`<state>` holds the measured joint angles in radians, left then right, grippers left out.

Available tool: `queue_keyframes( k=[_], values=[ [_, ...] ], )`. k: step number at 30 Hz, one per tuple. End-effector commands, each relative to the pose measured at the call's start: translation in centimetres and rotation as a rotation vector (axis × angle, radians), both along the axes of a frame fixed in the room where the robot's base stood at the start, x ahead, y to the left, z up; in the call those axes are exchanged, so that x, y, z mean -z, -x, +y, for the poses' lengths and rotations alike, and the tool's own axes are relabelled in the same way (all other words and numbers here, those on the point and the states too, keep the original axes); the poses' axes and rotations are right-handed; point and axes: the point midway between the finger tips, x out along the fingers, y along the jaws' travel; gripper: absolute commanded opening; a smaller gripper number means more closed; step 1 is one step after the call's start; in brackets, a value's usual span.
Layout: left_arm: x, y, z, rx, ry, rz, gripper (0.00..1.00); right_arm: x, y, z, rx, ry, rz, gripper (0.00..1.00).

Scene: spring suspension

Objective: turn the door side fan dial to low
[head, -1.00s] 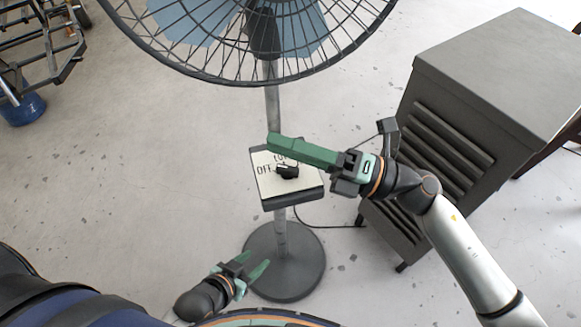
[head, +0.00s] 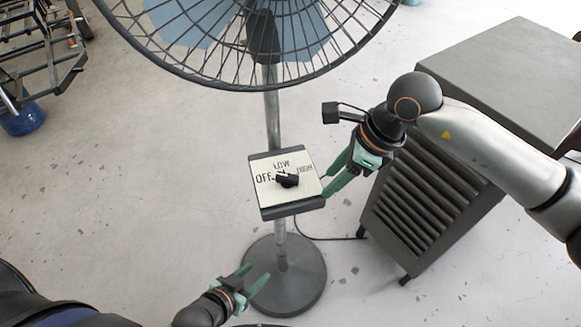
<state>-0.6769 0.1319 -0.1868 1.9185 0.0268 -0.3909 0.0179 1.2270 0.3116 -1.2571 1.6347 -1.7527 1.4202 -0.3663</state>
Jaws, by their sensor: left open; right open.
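The fan dial (head: 288,180) is a black knob on a white panel (head: 270,193) marked OFF at left, LOW at top and HIGH at right. The panel sits on a dark box on the fan's pole. I cannot tell surely which mark the knob points to. My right gripper (head: 327,186) is open, with green fingers pointing down-left beside the box's right edge, apart from the knob. My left gripper (head: 258,271) is open and empty, low in view near the fan's round base (head: 300,270).
The fan's cage (head: 200,60) fills the top. A grey louvred cabinet (head: 480,90) stands at the right, close to my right arm. A cable runs along the floor from the pole to the cabinet. A metal frame and blue bucket (head: 22,118) are at the far left.

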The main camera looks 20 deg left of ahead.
Motion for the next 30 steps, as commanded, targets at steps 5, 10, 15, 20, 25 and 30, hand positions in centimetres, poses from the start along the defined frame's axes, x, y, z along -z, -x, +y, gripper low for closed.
queue_keyframes(
  k=[5,10,15,20,25,30],
  values=[
    [-0.7,0.0,0.1,-0.001,-0.002,0.002,0.50,-0.2,0.2,3.8,-0.003,-0.002,0.001,0.49],
    [-1.0,0.1,0.2,-0.002,-0.003,0.004,0.50,-0.1,0.3,6.5,-0.001,-0.002,0.002,0.49],
    [-1.3,0.1,0.2,-0.002,-0.003,0.007,0.50,0.3,0.4,8.0,0.002,-0.002,0.004,0.49],
    [-1.5,0.2,0.2,-0.003,-0.004,0.007,0.50,1.0,0.3,8.2,0.001,-0.002,0.002,0.49],
    [-1.4,0.2,0.2,-0.002,-0.004,0.008,0.50,1.1,0.3,8.2,0.001,-0.003,0.001,0.49],
    [-1.4,0.2,0.2,-0.002,-0.005,0.009,0.50,1.1,0.3,8.2,0.001,-0.003,0.001,0.38]
  ],
)
